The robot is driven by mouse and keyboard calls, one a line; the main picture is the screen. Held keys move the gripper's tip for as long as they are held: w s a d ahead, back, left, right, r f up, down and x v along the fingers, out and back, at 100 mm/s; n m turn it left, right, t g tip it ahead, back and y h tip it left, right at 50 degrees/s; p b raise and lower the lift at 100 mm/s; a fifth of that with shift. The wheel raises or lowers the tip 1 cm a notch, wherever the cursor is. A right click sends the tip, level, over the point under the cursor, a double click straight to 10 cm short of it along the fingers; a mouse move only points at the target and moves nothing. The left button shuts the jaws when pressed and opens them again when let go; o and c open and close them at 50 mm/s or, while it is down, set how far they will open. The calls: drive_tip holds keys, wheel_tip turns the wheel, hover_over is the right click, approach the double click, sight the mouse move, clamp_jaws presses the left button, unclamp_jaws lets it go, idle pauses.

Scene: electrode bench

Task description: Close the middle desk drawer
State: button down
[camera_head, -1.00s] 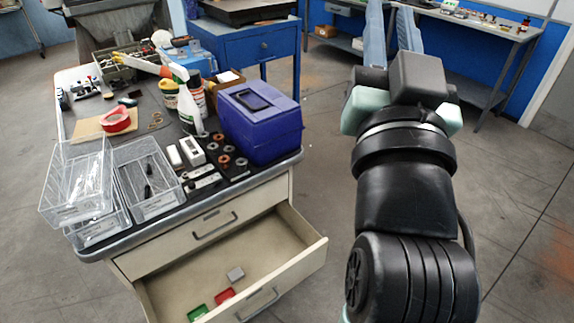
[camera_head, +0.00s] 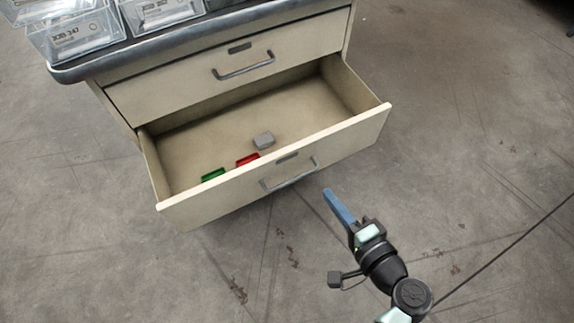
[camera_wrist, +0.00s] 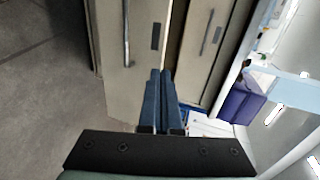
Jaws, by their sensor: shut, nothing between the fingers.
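The middle desk drawer (camera_head: 275,168) is pulled well out of the beige desk, below a shut top drawer (camera_head: 232,72). Its front has a grey bar handle (camera_head: 289,175).
Clear plastic bins (camera_head: 75,30) stand on the dark desktop edge (camera_head: 190,38). The concrete floor (camera_head: 470,150) in front and to the right is open. The wrist view shows a purple box (camera_wrist: 240,105) on the desktop.

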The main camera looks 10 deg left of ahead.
drive_tip(key=f, duration=0.1)
drive_tip(key=b, duration=0.4)
approach(291, 153)
drive_tip(key=x, duration=0.5)
drive_tip(key=shift+f, duration=0.3)
drive_tip(key=shift+w+a+r, duration=0.1)
drive_tip(key=shift+w+a, duration=0.25)
drive_tip(key=shift+w, duration=0.2)
drive_tip(key=w+a+b, duration=0.7)
drive_tip(key=w+a, duration=0.5)
drive_tip(key=w, duration=0.5)
drive_tip(key=shift+a, duration=0.25)
